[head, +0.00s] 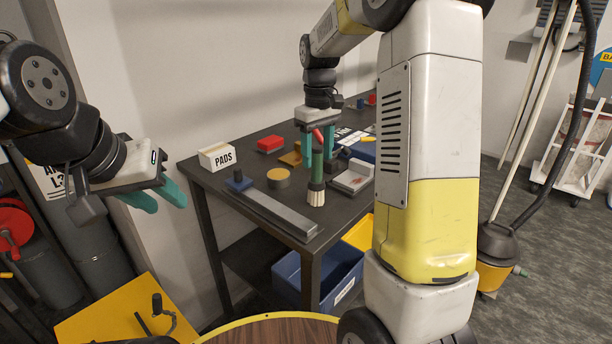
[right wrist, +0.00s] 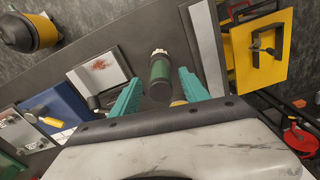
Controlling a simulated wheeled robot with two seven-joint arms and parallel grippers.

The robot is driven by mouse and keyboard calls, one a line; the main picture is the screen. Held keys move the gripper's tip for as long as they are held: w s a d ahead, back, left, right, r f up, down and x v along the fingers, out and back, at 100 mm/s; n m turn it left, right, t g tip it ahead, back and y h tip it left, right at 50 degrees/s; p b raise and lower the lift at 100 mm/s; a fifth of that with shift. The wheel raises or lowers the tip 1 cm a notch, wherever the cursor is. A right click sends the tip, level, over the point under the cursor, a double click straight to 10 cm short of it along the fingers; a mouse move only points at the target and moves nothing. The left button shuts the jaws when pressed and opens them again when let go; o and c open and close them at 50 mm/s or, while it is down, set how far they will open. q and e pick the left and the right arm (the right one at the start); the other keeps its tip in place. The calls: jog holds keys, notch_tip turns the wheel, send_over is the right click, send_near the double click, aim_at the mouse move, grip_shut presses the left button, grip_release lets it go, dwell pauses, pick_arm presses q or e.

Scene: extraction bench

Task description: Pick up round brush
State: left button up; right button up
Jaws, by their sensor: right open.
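The round brush (head: 316,173) has a green handle and pale bristles pointing down; it looks upright near the front edge of the dark bench. It also shows in the right wrist view (right wrist: 160,76), between the two teal fingers. My right gripper (head: 318,153) is open, pointing down over the brush, with its fingers on either side of the upper handle. In the right wrist view a gap shows beside the handle, so the fingers do not look closed on it. My left gripper (head: 165,205) is open and empty, left of the bench and away from the brush.
A blue bin (head: 289,275) stands below. A yellow vacuum stands right.

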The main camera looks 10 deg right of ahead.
aim_at(317, 176)
jog(key=shift+f, duration=1.45)
grip_shut()
jog(key=shift+r, duration=0.15)
